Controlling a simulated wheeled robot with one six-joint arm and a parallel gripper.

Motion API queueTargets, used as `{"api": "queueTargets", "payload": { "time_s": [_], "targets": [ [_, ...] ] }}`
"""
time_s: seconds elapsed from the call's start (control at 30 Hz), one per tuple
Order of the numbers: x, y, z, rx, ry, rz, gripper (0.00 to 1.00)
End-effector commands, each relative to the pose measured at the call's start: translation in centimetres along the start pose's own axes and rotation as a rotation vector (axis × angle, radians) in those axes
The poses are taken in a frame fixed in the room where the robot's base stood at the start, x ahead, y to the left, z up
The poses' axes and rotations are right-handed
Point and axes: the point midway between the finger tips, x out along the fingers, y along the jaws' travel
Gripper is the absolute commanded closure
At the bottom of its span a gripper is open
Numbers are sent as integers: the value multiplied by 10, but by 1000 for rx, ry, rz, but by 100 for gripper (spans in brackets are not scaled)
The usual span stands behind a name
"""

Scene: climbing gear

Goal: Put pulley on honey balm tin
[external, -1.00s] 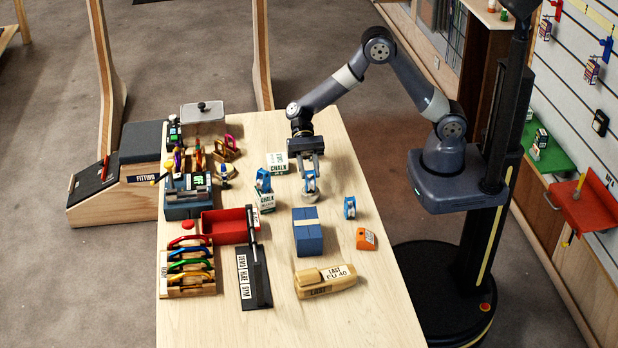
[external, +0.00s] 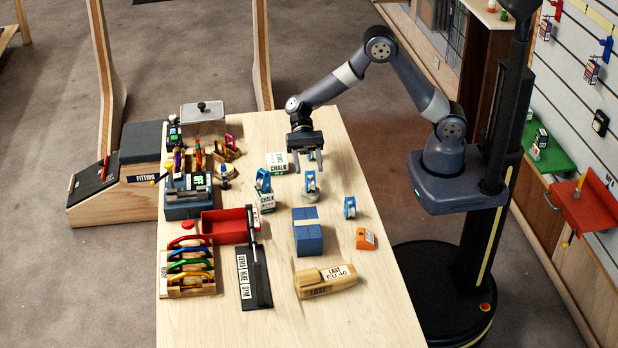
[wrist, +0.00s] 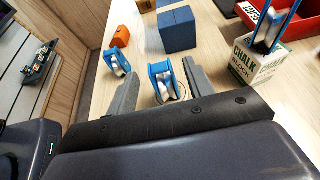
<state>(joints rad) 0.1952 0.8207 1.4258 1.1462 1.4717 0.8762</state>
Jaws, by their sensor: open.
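A blue pulley (external: 310,182) with a pale wheel stands upright on a low, round grey tin (external: 311,197), seemingly the honey balm tin; its label cannot be read. My gripper (external: 308,168) is open and empty just above and behind this pulley, clear of it. In the wrist view the pulley (wrist: 165,80) shows between the two spread fingers, and the tin is mostly hidden there. A second blue pulley (external: 263,180) stands on a chalk block box (external: 264,201) to the left. A third blue pulley (external: 349,207) stands on the bare table to the right.
Another chalk box (external: 276,163) lies behind-left of the tin. A blue block (external: 307,233), an orange item (external: 366,239) and a wooden last (external: 326,281) lie in front. A red tray (external: 226,226) and a carabiner rack (external: 188,272) crowd the left. The right front table is clear.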

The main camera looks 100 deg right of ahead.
Motion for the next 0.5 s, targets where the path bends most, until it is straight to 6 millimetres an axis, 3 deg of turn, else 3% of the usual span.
{"api": "queueTargets", "payload": {
  "time_s": [0.3,0.5],
  "targets": [
    [-69,-1,-3,-1,2,-5,50],
    [-96,0,-1,-1,1,-2,50]
  ]
}}
